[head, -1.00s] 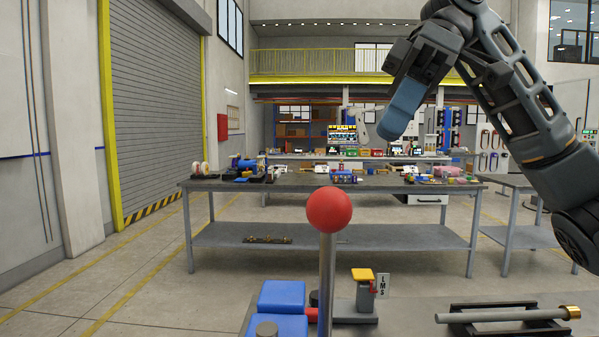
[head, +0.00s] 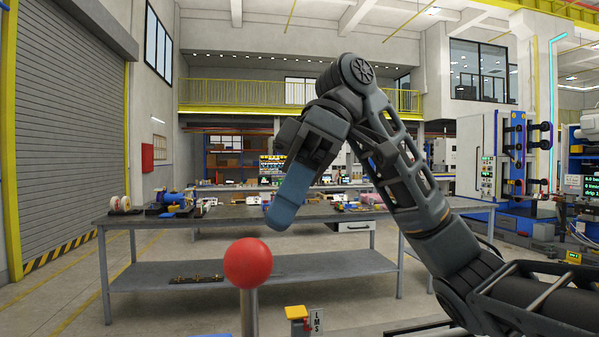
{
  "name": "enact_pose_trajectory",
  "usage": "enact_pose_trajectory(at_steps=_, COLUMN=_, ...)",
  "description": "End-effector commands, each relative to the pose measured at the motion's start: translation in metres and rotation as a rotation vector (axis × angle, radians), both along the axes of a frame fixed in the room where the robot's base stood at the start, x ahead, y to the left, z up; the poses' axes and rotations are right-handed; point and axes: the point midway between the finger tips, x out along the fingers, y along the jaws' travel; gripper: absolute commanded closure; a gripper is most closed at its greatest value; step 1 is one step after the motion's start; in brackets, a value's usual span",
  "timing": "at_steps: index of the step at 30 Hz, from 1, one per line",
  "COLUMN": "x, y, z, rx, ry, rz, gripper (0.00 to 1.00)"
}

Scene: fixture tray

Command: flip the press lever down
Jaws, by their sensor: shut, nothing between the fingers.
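The press lever shows as a red ball knob (head: 248,263) on a grey rod (head: 249,312), standing upright at the lower middle of the head view. The foot of the rod is cut off by the bottom edge. My gripper (head: 278,221) is the blue-grey end of my arm, pointing down, slightly above and to the right of the red knob in the picture. It is shut and empty. A gap shows between it and the knob; how far apart they are in depth is hard to tell.
A yellow-topped post (head: 296,312) with an LMS plate (head: 317,321) stands right of the rod. Behind is a long grey workbench (head: 250,282) with several items on top. A shutter door (head: 70,130) is at the left. Machines stand at the right.

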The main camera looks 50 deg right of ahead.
Motion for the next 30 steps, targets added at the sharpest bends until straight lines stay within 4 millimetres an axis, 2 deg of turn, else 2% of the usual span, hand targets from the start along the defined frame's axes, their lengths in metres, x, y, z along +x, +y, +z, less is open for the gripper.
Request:
enact_pose_trajectory(at_steps=5, x=-0.002, y=0.023, z=-0.026, rx=0.003, ry=0.001, rz=0.003, gripper=1.00)
enact_pose_trajectory(at_steps=7, x=-0.011, y=0.031, z=-0.019, rx=0.000, ry=-0.003, rz=0.004, gripper=1.00)
enact_pose_trajectory(at_steps=15, x=-0.027, y=0.047, z=-0.016, rx=0.000, ry=-0.001, rz=0.001, gripper=1.00)
enact_pose_trajectory(at_steps=30, x=-0.029, y=0.053, z=-0.015, rx=0.000, ry=-0.001, rz=0.001, gripper=1.00)
